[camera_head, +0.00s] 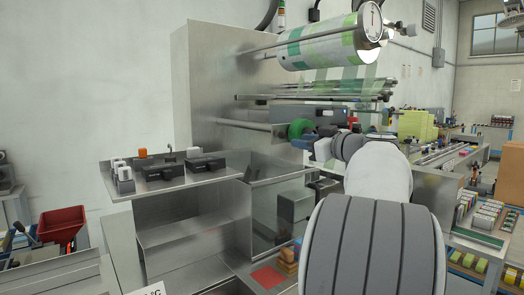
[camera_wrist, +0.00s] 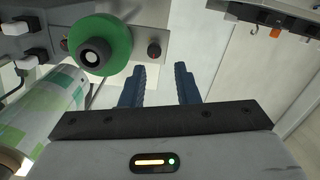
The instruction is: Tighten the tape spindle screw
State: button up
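A green tape roll (camera_head: 299,128) sits at the end of a metal spindle bar (camera_head: 245,125) on the machine's side. In the wrist view the green roll (camera_wrist: 117,38) shows end-on, with a black round hub (camera_wrist: 94,52) at its middle. A small dark knob with a reddish centre (camera_wrist: 154,50) is right of the roll. I cannot tell which of these is the spindle screw. My gripper (camera_wrist: 160,68) has two blue fingers, apart and with nothing between them, below and right of the roll. In the head view my gripper (camera_head: 304,143) is close beside the roll, partly hidden by my arm.
A large printed film roll (camera_head: 330,45) hangs above, with several rollers (camera_head: 320,95) under it. A metal shelf (camera_head: 215,178) with black boxes juts out at left. The film roll (camera_wrist: 45,115) is also near my gripper at left in the wrist view.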

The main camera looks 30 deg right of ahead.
aim_at(283, 135)
jog(key=w, duration=0.2)
jog(key=w+p, duration=0.1)
jog(key=w, duration=0.2)
jog(key=w+p, duration=0.1)
jog(key=w, duration=0.1)
jog(key=shift+w+r, duration=0.25)
